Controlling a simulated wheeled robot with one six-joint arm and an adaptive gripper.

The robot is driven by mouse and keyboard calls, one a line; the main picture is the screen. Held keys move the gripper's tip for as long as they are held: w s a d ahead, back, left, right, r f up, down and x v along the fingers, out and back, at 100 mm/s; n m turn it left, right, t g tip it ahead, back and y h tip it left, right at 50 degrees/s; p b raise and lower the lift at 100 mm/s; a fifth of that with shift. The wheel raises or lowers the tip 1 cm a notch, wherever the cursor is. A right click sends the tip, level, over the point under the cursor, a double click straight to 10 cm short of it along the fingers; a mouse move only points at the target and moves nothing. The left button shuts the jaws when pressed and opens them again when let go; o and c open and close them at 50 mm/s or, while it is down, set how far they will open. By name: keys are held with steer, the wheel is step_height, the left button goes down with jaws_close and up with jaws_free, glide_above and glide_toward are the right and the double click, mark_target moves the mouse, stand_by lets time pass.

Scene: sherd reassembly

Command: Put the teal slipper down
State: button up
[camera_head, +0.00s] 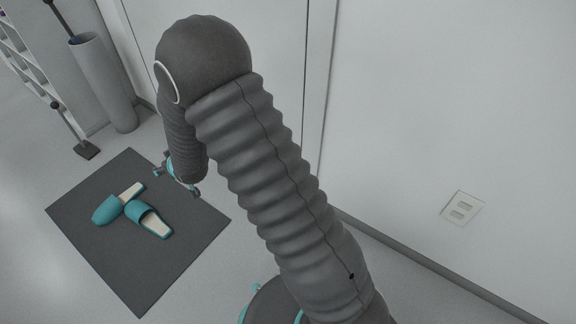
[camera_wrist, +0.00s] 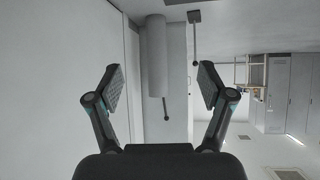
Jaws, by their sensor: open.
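Two teal slippers with pale insoles lie on the dark grey mat (camera_head: 140,275) in the head view. One slipper (camera_head: 108,209) is on the left, with its toe toward the lower left. The other slipper (camera_head: 142,212) is just right of it, with its sole end toward the lower right. They are close together; I cannot tell if they touch. My gripper (camera_head: 177,178) is beyond the mat's upper right part in the picture, apart from both slippers. In the wrist view my gripper (camera_wrist: 160,85) has its fingers wide apart with nothing between them. No slipper shows there.
A grey cylinder (camera_head: 103,85) stands by the wall at the upper left, with a dark-footed pole (camera_head: 86,150) beside it. White shelving (camera_head: 22,55) is at the far left. A wall with a socket plate (camera_head: 462,208) is on the right. Pale floor surrounds the mat.

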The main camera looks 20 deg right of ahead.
steer(key=s+d+r+m+g+h, duration=0.1)
steer(key=s+d+r, duration=0.65)
steer(key=r, duration=0.25)
steer(key=s+d+r+m+g+h, duration=0.1)
steer(key=s+d+r, duration=0.5)
steer(key=d+r, duration=0.3)
steer(key=s+d+r, duration=0.2)
steer(key=s, duration=0.5)
steer(key=s+d+r+m+g+h, duration=0.1)
steer(key=s+d+r, duration=0.1)
steer(key=s, duration=0.5)
steer(key=s+d+r+m+g, duration=0.1)
steer(key=s+d+r, duration=0.1)
steer(key=s, duration=0.6)
steer(key=shift+d+r+h, duration=0.15)
steer(key=shift+d+h, duration=0.2)
steer(key=shift+h, duration=0.05)
steer(key=shift+s, duration=0.1)
step_height(320, 180, up, 6)
steer(key=p, duration=0.6)
steer(key=shift+r, duration=0.1)
